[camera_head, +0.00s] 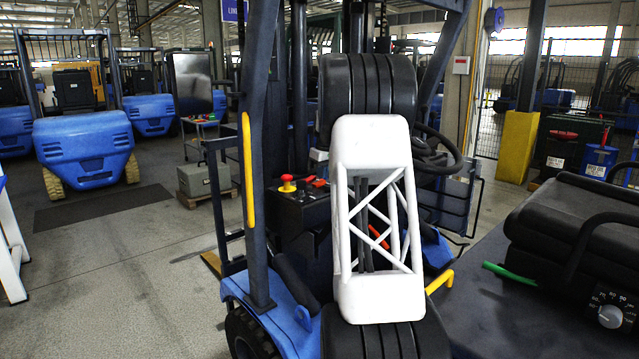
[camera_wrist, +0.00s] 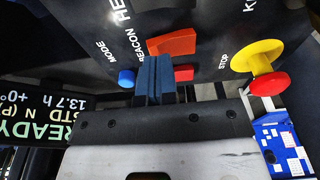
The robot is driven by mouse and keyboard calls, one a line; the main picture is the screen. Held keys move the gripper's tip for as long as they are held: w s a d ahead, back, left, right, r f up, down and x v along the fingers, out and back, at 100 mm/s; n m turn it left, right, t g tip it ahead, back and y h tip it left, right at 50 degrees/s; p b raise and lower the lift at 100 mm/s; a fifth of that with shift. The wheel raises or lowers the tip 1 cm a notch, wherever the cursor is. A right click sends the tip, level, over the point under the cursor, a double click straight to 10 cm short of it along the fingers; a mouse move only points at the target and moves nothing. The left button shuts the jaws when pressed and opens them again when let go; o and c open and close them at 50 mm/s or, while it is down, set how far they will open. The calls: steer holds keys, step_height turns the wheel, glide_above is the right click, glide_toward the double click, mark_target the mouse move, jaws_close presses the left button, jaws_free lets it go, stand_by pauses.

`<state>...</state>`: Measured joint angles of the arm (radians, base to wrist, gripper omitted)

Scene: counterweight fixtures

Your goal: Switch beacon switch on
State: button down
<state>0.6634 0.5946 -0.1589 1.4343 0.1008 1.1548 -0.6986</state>
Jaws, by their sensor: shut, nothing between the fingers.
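In the wrist view, a dark control panel (camera_wrist: 205,25) carries the white label BEACON, beside the label MODE. An orange-red switch (camera_wrist: 172,42) lies close to the BEACON label and just beyond my fingertips. I cannot tell its position or whether my fingers touch it. My gripper (camera_wrist: 154,62) is shut and empty, its dark blue-grey fingers pointing at the panel next to this switch. A smaller red control (camera_wrist: 183,73) is right of the fingers, and a blue button (camera_wrist: 126,78) is left of them. In the head view, my white arm hides most of the gripper.
A red-and-yellow stop knob (camera_wrist: 265,75) stands out to the right of the fingers; it also shows in the head view (camera_head: 287,184). A display (camera_wrist: 35,120) reading READY is at lower left. The panel is on a blue forklift (camera_head: 262,150) with posts and a steering wheel (camera_head: 440,150) nearby.

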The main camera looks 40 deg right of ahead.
mark_target(322, 181)
steer(key=shift+f, duration=0.65)
stand_by(0.6)
steer(key=shift+r, duration=3.5)
steer(key=shift+a, duration=0.1)
